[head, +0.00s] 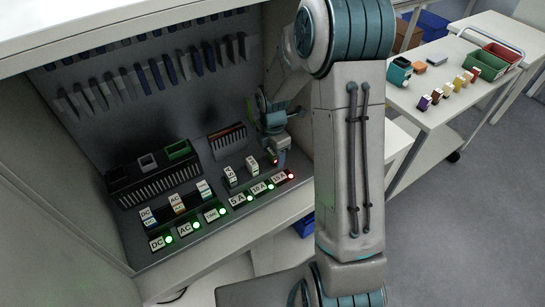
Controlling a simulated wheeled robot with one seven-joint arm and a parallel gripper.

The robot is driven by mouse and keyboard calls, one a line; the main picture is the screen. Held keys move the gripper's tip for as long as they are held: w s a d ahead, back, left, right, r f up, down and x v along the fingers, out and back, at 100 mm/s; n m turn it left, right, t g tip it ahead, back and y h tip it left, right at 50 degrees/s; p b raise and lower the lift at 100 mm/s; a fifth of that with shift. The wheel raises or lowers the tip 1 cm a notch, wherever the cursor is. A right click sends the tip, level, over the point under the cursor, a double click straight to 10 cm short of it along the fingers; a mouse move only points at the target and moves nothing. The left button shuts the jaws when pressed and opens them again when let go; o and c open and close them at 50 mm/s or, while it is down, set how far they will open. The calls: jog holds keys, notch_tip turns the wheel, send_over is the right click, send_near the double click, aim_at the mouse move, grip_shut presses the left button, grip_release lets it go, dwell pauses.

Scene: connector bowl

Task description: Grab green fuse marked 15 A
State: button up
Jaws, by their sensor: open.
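My gripper (281,158) is low inside the cabinet at its right, just above the lit label marked 15 A (279,178). It looks small and dark here, and the gap between its fingers is hard to make out. I cannot pick out a green fuse marked 15 A; one could be hidden behind or under the gripper. White fuse-like blocks stand upright behind the labels, one (230,175) behind 5 A and one (252,164) behind 10 A.
A black rack (125,186) with a green connector (178,149) stands at the back left. Tools hang on the back wall. A side cart (430,117) holds small coloured blocks (448,88), a green bin (485,65) and a red bin (503,52). My arm hides the middle.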

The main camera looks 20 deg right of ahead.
jog(key=c, duration=1.1)
jog(key=shift+o, duration=0.2)
